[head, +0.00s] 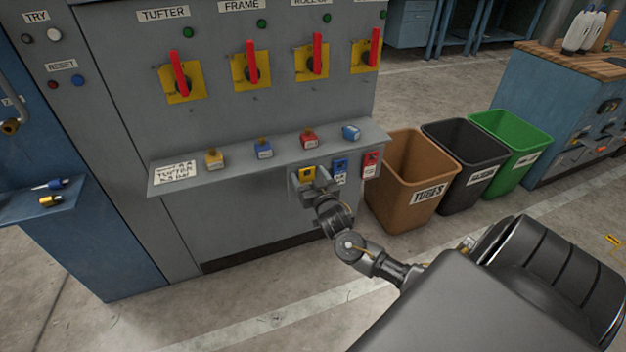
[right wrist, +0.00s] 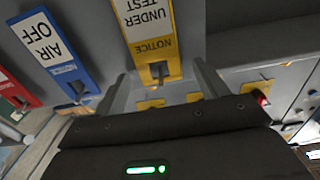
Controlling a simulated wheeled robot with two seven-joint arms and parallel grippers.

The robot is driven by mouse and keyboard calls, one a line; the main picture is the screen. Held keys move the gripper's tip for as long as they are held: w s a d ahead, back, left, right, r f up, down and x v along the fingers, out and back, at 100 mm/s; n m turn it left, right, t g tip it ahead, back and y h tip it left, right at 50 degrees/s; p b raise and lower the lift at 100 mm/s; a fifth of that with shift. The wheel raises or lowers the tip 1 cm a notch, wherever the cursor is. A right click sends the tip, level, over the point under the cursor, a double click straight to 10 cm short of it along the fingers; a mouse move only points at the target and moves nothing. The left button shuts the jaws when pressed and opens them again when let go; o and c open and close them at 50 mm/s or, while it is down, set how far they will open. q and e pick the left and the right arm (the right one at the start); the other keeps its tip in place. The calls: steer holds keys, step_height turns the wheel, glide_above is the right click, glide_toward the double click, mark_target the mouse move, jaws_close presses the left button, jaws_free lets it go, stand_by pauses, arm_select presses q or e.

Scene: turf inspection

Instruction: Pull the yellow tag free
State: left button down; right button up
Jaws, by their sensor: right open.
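The yellow tag (head: 307,173) hangs at the front edge of the grey panel's ledge, leftmost of three tags. In the right wrist view the yellow tag (right wrist: 150,30) reads "UNDER TEST" and "NOTICE", upside down, with a dark slot and a small metal piece at its near end. My right gripper (head: 316,189) is at the tag, partly covering its lower part. In the right wrist view its open fingers (right wrist: 161,80) stand either side of the tag's near end, with gaps visible. Whether they touch it I cannot tell. My left gripper is not in view.
A blue tag (head: 340,168) and a red tag (head: 371,164) hang just right of the yellow one. Several padlocks and a written card (head: 177,173) lie on the ledge (head: 235,182). Brown (head: 408,170), black and green bins stand to the right. Red-handled switches are above.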

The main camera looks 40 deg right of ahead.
steer(key=shift+c, duration=0.3)
steer(key=c, duration=1)
steer(key=shift+r, duration=0.1)
steer(key=shift+r+p, duration=0.45)
steer(key=shift+p, duration=0.25)
steer(key=shift+s+a, duration=0.1)
steer(key=shift+s, duration=0.05)
steer(key=shift+p+v, duration=1.35)
steer(key=shift+v, duration=0.4)
